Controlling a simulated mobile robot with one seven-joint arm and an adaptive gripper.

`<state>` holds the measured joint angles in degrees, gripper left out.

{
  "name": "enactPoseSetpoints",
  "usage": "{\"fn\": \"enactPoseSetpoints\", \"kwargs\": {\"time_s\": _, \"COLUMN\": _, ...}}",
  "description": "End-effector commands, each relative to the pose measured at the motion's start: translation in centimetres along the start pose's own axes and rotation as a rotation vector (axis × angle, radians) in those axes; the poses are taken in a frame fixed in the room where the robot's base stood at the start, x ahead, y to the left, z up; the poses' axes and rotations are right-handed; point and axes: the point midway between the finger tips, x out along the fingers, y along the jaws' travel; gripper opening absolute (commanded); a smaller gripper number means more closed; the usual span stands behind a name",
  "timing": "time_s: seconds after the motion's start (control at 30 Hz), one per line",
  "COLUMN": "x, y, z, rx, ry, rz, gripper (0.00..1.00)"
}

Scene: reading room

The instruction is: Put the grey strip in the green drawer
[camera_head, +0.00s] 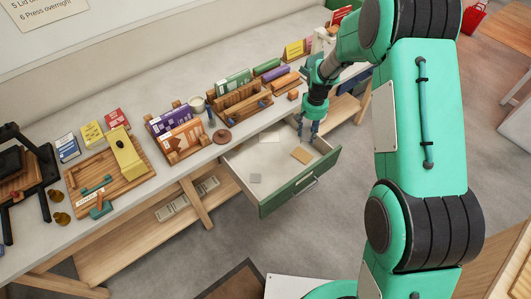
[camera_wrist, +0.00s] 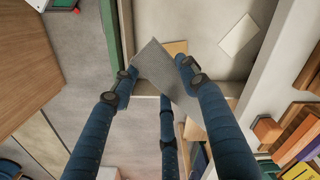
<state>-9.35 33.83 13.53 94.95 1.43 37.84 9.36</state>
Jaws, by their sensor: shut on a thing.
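The green drawer (camera_head: 272,204) is pulled out from under the long table, its pale inside facing up. My gripper (camera_head: 308,132) points down over the drawer's far right part. In the wrist view my gripper (camera_wrist: 155,78) is shut on the grey strip (camera_wrist: 165,72), a flat piece held tilted between the fingers. The strip is too small or hidden to make out in the head view. The green drawer edge (camera_wrist: 110,35) runs on the left of the wrist view. I cannot tell the strip's exact height over the drawer.
Drawer floor between the pieces is clear.

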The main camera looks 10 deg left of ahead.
Motion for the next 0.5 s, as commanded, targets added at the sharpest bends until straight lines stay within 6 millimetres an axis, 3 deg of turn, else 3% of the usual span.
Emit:
{"fn": "enactPoseSetpoints", "kwargs": {"time_s": 0.03, "x": 1.9, "y": -1.9, "z": 0.1, "rx": -0.004, "ry": -0.005, "rz": -0.001, "gripper": 0.32}}
{"fn": "enactPoseSetpoints", "kwargs": {"time_s": 0.3, "x": 8.5, "y": -10.2, "z": 0.6, "rx": 0.013, "ry": -0.011, "rz": -0.008, "gripper": 0.32}}
{"fn": "enactPoseSetpoints", "kwargs": {"time_s": 0.5, "x": 11.7, "y": -14.8, "z": 1.5, "rx": 0.015, "ry": -0.011, "rz": -0.007, "gripper": 0.32}}
